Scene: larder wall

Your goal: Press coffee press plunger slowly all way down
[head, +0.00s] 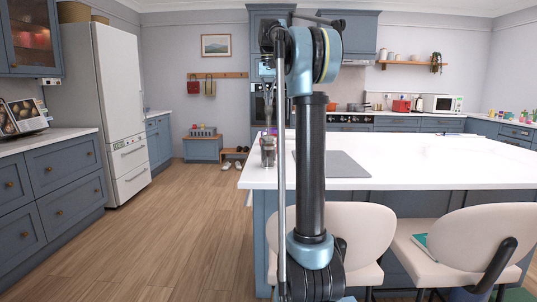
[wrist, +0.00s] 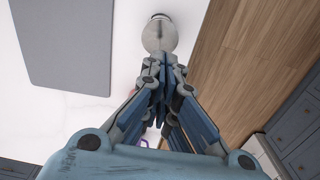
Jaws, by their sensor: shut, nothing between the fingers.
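The coffee press (head: 267,153) stands upright near the left edge of the white island counter. In the wrist view its round metallic lid (wrist: 160,36) shows just beyond the fingertips, with a small dark part at its far edge. My gripper (wrist: 163,62) is shut and empty, its fingertips together at the near side of the lid in the picture. In the head view the gripper hangs above the press, partly hidden by my arm. I cannot tell whether the fingertips touch the plunger, or how far down the plunger is.
A grey mat (head: 331,164) lies on the island counter (head: 430,170) to the right of the press. The wooden floor (head: 180,240) is open to the left. Two pale chairs (head: 465,240) stand at the island's near side.

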